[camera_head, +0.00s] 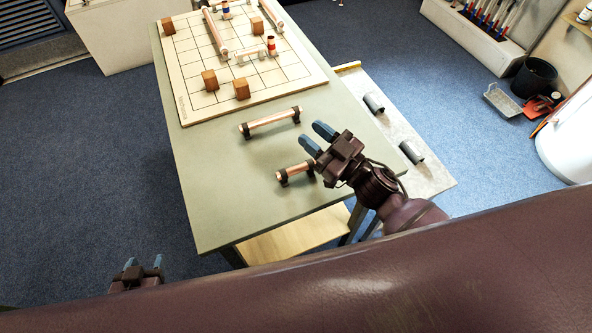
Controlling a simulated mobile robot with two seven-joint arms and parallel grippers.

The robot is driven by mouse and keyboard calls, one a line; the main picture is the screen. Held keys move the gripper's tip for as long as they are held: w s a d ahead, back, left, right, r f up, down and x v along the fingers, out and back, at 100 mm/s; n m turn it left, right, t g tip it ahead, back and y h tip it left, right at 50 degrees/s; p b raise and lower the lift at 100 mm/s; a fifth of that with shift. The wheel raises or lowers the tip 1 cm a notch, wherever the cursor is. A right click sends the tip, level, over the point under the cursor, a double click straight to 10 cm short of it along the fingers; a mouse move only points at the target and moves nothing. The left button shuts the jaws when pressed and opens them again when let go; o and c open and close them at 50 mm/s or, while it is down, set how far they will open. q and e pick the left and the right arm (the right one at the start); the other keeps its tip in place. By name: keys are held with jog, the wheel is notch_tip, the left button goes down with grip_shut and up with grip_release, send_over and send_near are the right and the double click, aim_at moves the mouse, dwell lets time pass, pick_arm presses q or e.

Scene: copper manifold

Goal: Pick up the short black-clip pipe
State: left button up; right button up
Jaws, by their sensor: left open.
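The short black-clip pipe (295,173), copper with dark clips at its ends, lies on the near part of the green-grey table (215,205). A longer copper pipe with black clips (272,120) lies behind it. My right gripper (314,136) is over the table between the two pipes, just right of and beyond the short one. Its blue fingers are apart with nothing seen between them, and they point toward the upper left. The short pipe's right end is close to this gripper in the picture; I cannot tell the height between them. My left gripper (144,265) is open and empty, low at the bottom left, away from the table.
A gridded board (195,70) at the table's far part bears several wooden blocks (241,88), copper pipes and coloured posts. A lower pale surface (425,180) to the right holds two grey cylinders (411,152). The table's left near area is clear.

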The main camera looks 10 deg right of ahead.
jog(key=a+r+n+g+y, duration=0.2)
jog(key=a+n+g+y, duration=0.4)
jog(key=n+g, duration=0.15)
jog(key=n+g+h+b, duration=0.2)
jog(key=n+g+h, duration=0.3)
jog(key=g+h, duration=0.5)
send_over(299, 166)
jog(key=s+a, duration=0.1)
jog(key=a, duration=0.2)
notch_tip(299, 166, down, 6)
jog(key=shift+s+a+f+g+y, duration=0.1)
jog(key=shift+a+g+y, duration=0.05)
jog(key=shift+g+y, duration=0.8)
jog(key=w+d+m+h, duration=0.2)
jog(key=w+d+h, duration=0.2)
jog(key=d+h, duration=0.2)
jog(key=x, duration=0.2)
jog(key=d+b+x, duration=0.1)
jog(key=x, duration=0.2)
jog(key=shift+f, duration=0.25)
jog(key=shift+x, duration=3.15)
jog(key=shift+s+a+r, duration=0.1)
jog(key=c, duration=0.6)
grip_shut()
